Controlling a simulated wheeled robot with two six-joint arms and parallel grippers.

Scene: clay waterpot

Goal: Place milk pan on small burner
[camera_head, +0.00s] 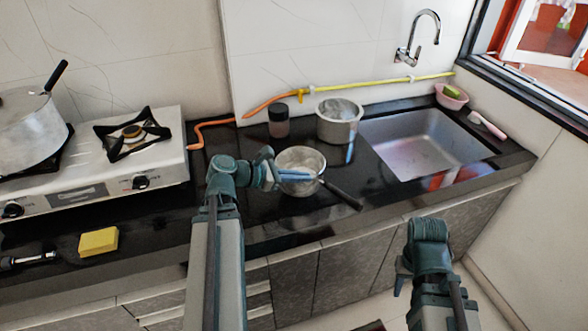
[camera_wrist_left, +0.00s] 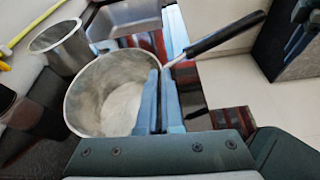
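The milk pan (camera_head: 303,158), a small metal pan with a dark handle, is on the black counter in the head view. In the left wrist view the milk pan (camera_wrist_left: 100,95) fills the middle, its handle pointing up and right. My left gripper (camera_head: 298,176) is at the pan's rim; in the wrist view its blue fingers (camera_wrist_left: 160,100) are close together, one inside and one outside the wall, near the handle's root. The small burner (camera_head: 133,133) is bare, on the white stove at left. My right gripper (camera_head: 400,284) is low at right, apart from everything, its fingers mostly hidden.
A large pot (camera_head: 28,130) stands on the stove's left burner. A metal pot (camera_head: 338,122) and a dark jar (camera_head: 278,120) stand behind the pan. A yellow sponge (camera_head: 98,242) lies in front of the stove (camera_head: 95,190). The sink (camera_head: 425,145) is at right. An orange hose (camera_head: 210,124) lies beside the stove.

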